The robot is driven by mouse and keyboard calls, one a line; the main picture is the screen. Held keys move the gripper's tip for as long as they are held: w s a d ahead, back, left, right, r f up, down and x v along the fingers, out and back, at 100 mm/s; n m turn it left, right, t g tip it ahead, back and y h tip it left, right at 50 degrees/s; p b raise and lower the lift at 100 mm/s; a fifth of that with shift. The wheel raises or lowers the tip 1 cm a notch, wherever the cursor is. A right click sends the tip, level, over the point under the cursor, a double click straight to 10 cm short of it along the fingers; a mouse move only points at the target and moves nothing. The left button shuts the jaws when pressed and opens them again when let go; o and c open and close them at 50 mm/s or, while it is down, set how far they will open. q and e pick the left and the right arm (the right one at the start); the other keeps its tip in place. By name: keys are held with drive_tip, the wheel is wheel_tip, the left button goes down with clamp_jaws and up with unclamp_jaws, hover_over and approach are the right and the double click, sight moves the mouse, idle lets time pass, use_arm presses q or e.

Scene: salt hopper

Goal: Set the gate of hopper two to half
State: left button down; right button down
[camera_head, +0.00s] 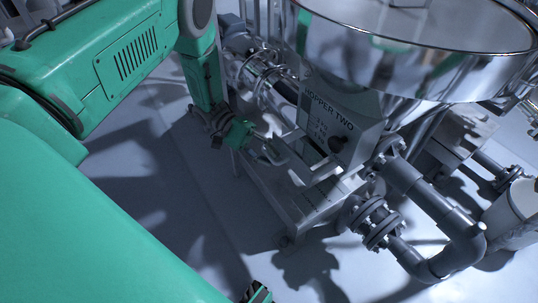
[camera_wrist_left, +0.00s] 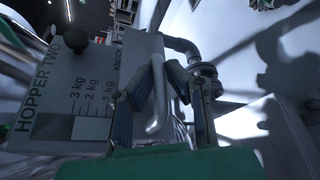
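Hopper two has a grey front panel (camera_head: 322,118) lettered "HOPPER TWO", with a black knob (camera_head: 336,144), under a shiny steel bowl. In the left wrist view the panel (camera_wrist_left: 60,100) shows 3, 2 and 1 kg marks and a black knob (camera_wrist_left: 75,40). My left gripper (camera_head: 270,150) is in front of the panel's lower left side. In the left wrist view its fingers (camera_wrist_left: 160,72) lean inward around a pale curved bar (camera_wrist_left: 157,112); whether they press on it is unclear. The gate's setting cannot be read. A black and green piece, possibly my right gripper (camera_head: 258,292), shows at the bottom edge.
The steel bowl (camera_head: 410,45) overhangs the panel. Thick grey flanged pipes (camera_head: 430,210) run right of the hopper stand. A white bucket (camera_head: 515,215) stands at the far right. The pale floor (camera_head: 180,220) left of the stand is clear.

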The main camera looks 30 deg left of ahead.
use_arm(q)
drive_tip(key=shift+w+d+p, duration=0.2)
drive_tip(key=shift+d+p, duration=0.05)
drive_tip(key=shift+p, duration=0.15)
drive_tip(key=shift+f, duration=0.1)
drive_tip(key=c, duration=1.6)
unclamp_jaws()
drive_tip(key=v, duration=1.2)
